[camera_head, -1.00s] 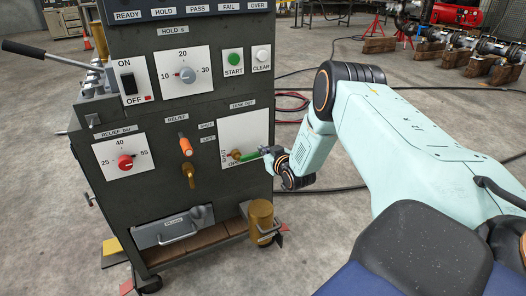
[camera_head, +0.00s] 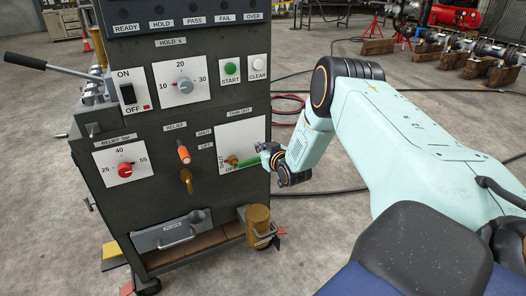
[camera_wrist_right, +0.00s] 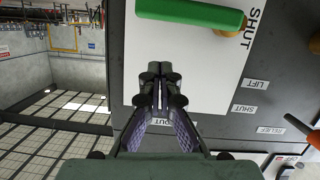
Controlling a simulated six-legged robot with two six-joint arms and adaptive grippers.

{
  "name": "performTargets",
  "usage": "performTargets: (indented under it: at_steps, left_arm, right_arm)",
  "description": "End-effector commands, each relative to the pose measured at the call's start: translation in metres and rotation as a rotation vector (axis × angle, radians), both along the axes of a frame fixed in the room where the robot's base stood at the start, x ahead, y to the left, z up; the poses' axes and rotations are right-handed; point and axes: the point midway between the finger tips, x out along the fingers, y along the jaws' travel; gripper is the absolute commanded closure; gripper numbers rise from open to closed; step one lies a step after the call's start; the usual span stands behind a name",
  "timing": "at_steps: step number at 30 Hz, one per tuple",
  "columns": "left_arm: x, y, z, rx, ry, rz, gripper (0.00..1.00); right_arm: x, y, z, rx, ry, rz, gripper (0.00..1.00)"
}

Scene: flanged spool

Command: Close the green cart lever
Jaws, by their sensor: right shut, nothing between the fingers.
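The green lever (camera_head: 246,161) is on a white plate on the front of the dark cart (camera_head: 150,205). It lies roughly level, its free end to the right of its brass pivot. "SHUT" is printed by the pivot and "OPEN" below the lever. My right gripper (camera_head: 265,150) is at the lever's free end, slightly above it. In the right wrist view the green lever (camera_wrist_right: 190,15) crosses the top, and my right gripper (camera_wrist_right: 161,72) is shut and empty, with a visible gap between fingertips and lever. My left gripper is not in view.
An orange-handled brass valve (camera_head: 184,160) sits left of the plate. A red pressure knob (camera_head: 125,170) and START button (camera_head: 232,67) share the panel. A brass cylinder (camera_head: 258,225) stands on the cart's lower shelf.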

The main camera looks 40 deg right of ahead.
Motion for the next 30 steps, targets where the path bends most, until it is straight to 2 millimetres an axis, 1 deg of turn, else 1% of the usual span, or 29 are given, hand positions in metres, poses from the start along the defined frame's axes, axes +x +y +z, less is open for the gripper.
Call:
performTargets:
  at_steps: [1, 9, 15, 18, 21, 29, 30]
  left_arm:
    - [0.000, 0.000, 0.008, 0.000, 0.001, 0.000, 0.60]
    - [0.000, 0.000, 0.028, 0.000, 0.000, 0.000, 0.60]
    - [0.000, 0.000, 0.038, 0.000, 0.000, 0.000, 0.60]
    - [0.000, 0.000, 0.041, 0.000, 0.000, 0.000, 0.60]
    - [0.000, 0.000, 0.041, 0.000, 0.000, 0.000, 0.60]
    - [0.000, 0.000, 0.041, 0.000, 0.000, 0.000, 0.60]
    - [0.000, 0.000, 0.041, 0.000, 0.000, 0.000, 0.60]
  right_arm:
    - [-0.008, 0.001, 0.005, 0.004, 0.004, -0.001, 1.00]
    - [-0.053, 0.014, 0.017, 0.004, 0.002, -0.001, 1.00]
    - [-0.080, 0.021, 0.023, 0.002, 0.002, 0.001, 1.00]
    - [-0.088, 0.023, 0.024, 0.000, 0.001, 0.000, 1.00]
    - [-0.091, 0.024, 0.025, 0.000, 0.000, 0.001, 1.00]
    - [-0.093, 0.024, 0.024, 0.005, 0.001, 0.000, 1.00]
    - [-0.094, 0.024, 0.021, 0.020, 0.009, -0.003, 1.00]
